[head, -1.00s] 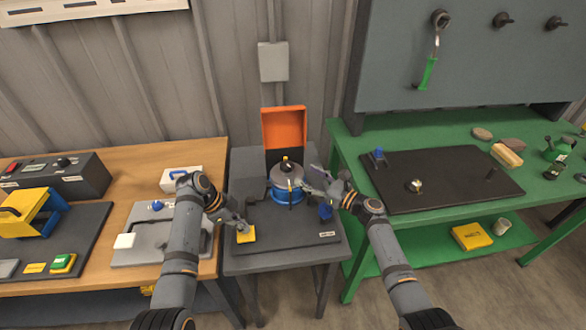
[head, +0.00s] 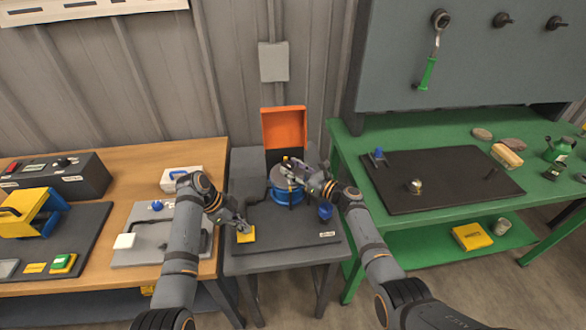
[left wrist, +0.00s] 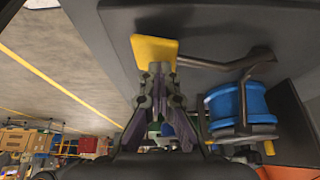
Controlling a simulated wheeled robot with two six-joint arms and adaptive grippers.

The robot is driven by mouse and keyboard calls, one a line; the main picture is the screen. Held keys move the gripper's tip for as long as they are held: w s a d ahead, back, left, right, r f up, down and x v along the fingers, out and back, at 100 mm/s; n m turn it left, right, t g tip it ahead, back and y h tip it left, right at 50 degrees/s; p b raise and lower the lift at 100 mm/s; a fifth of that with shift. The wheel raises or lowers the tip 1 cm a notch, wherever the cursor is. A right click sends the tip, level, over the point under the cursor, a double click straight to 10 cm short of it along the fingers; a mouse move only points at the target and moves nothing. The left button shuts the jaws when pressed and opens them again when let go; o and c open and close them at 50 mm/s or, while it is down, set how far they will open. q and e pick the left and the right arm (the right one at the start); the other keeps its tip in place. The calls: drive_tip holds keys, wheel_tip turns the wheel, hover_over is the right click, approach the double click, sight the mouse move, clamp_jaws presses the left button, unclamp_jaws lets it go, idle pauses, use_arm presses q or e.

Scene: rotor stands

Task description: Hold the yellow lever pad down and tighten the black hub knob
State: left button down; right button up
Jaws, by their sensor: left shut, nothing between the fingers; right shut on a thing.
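The yellow lever pad (head: 246,236) is at the front left of the dark rotor stand; it also shows in the left wrist view (left wrist: 153,50). My left gripper (head: 241,226) is shut and empty, its fingertips (left wrist: 160,70) at the pad, seemingly touching it. A dark bent lever rod (left wrist: 225,63) runs from the pad towards the blue rotor housing (head: 285,190), also in the left wrist view (left wrist: 242,106). My right gripper (head: 289,166) is shut over the top centre of the rotor, on the black hub knob, which its fingers mostly hide.
A blue knob (head: 325,211) is at the stand's right front. A wooden bench (head: 130,215) is at left, a green bench (head: 440,214) with a black board (head: 440,180) at right.

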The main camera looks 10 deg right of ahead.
drive_tip(key=shift+c, duration=1.3)
drive_tip(key=shift+s+a+m+t+h, duration=0.2)
drive_tip(key=shift+a+m+t+h, duration=0.05)
drive_tip(key=shift+m+t+h, duration=0.4)
drive_tip(key=m+t+h, duration=0.1)
drive_tip(key=h, duration=0.1)
drive_tip(key=m+t+h, duration=0.1)
drive_tip(key=m+h, duration=0.1)
drive_tip(key=h, duration=0.1)
drive_tip(key=shift+a, duration=0.2)
drive_tip(key=o, duration=1.2)
drive_tip(key=shift+c, duration=0.2)
drive_tip(key=v, duration=1.2)
drive_tip(key=shift+f, duration=0.25)
